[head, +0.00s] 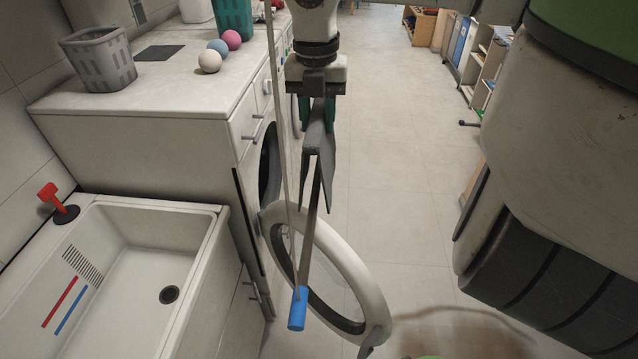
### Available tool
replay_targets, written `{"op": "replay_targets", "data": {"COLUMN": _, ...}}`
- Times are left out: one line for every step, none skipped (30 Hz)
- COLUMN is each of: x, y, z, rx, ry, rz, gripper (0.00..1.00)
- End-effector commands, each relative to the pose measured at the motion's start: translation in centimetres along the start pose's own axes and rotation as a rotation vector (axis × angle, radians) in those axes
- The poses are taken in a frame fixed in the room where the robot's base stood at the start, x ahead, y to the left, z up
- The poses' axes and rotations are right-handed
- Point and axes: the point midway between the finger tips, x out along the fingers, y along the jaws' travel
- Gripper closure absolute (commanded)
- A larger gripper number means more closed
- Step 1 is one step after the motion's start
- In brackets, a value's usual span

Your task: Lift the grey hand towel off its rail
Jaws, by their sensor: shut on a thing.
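My gripper (317,108) is in the upper middle of the head view, pointing down, with greenish fingers on either side of a grey cloth. It is shut on this cloth, the grey hand towel (319,140), which hangs in a narrow fold with pointed lower ends. A thin grey rail (308,245) runs from the towel toward the camera and ends in a blue cap (298,309). The towel overlaps the far part of the rail in this view. I cannot tell whether it still touches the rail.
A washing machine's round door (345,262) stands open below the rail. A white sink (130,260) is at left, before a counter (150,98) with a grey basket (98,60) and several balls (220,47). Open floor (395,150) lies right of the towel; shelves (485,65) stand beyond.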

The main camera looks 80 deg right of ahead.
Motion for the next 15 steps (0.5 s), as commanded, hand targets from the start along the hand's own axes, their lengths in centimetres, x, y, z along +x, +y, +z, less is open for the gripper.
{"op": "replay_targets", "data": {"x": -0.6, "y": 0.0, "z": 0.0, "rx": 0.000, "ry": -0.001, "rz": 0.000, "gripper": 1.00}}
{"op": "replay_targets", "data": {"x": -0.8, "y": 0.0, "z": 0.0, "rx": 0.000, "ry": -0.001, "rz": 0.000, "gripper": 1.00}}
{"op": "replay_targets", "data": {"x": -1.1, "y": 0.0, "z": 0.0, "rx": 0.000, "ry": -0.001, "rz": 0.000, "gripper": 1.00}}
{"op": "replay_targets", "data": {"x": -1.3, "y": 0.0, "z": 0.0, "rx": 0.000, "ry": -0.001, "rz": 0.000, "gripper": 1.00}}
{"op": "replay_targets", "data": {"x": -1.5, "y": 0.0, "z": 0.0, "rx": 0.000, "ry": -0.001, "rz": 0.000, "gripper": 1.00}}
{"op": "replay_targets", "data": {"x": -1.8, "y": -0.1, "z": 0.0, "rx": 0.000, "ry": -0.001, "rz": 0.000, "gripper": 1.00}}
{"op": "replay_targets", "data": {"x": -2.0, "y": -0.1, "z": 0.0, "rx": 0.000, "ry": -0.001, "rz": 0.000, "gripper": 1.00}}
{"op": "replay_targets", "data": {"x": -2.3, "y": -0.1, "z": 0.0, "rx": 0.000, "ry": -0.001, "rz": 0.000, "gripper": 1.00}}
{"op": "replay_targets", "data": {"x": -2.6, "y": -0.1, "z": 0.0, "rx": 0.000, "ry": -0.001, "rz": 0.000, "gripper": 1.00}}
{"op": "replay_targets", "data": {"x": -2.8, "y": -0.1, "z": 0.0, "rx": 0.000, "ry": -0.001, "rz": 0.000, "gripper": 1.00}}
{"op": "replay_targets", "data": {"x": -3.0, "y": -0.1, "z": 0.0, "rx": 0.000, "ry": -0.002, "rz": 0.000, "gripper": 1.00}}
{"op": "replay_targets", "data": {"x": -3.3, "y": -0.1, "z": 0.0, "rx": 0.000, "ry": -0.002, "rz": 0.000, "gripper": 1.00}}
{"op": "replay_targets", "data": {"x": -3.5, "y": -0.1, "z": 0.0, "rx": 0.000, "ry": -0.001, "rz": 0.000, "gripper": 1.00}}
{"op": "replay_targets", "data": {"x": -3.7, "y": -0.1, "z": 0.0, "rx": 0.000, "ry": -0.001, "rz": 0.000, "gripper": 1.00}}
{"op": "replay_targets", "data": {"x": -4.0, "y": -0.1, "z": 0.0, "rx": 0.000, "ry": -0.001, "rz": 0.000, "gripper": 1.00}}
